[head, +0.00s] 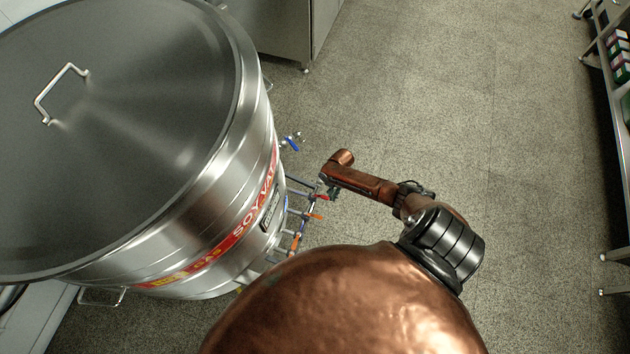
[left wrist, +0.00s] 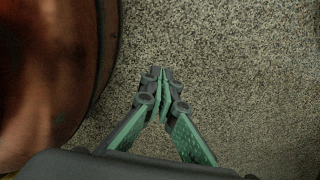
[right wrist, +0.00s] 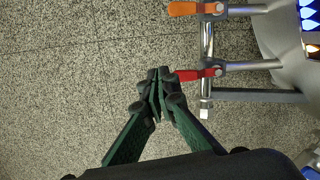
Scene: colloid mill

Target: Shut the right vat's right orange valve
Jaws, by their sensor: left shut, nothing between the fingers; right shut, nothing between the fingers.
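The right vat is probably the large lidded steel vat (head: 215,165) at the left of the head view. Low on its side, pipes carry a red-handled valve (head: 321,197) and two orange-handled ones, the right one (head: 314,216) beside the red and the other (head: 296,240) nearer me. In the right wrist view, one orange handle (right wrist: 183,9) shows at the top and the red handle (right wrist: 194,75) below it. My right gripper (right wrist: 158,76) is shut and empty, its tips just left of the red handle. My left gripper (left wrist: 162,75) is shut and empty above the floor.
A blue-handled valve (head: 291,144) sits farther along the vat. The pipes (right wrist: 206,45) stick out near my right fingers. A rack (head: 612,90) stands far right; the floor between is clear.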

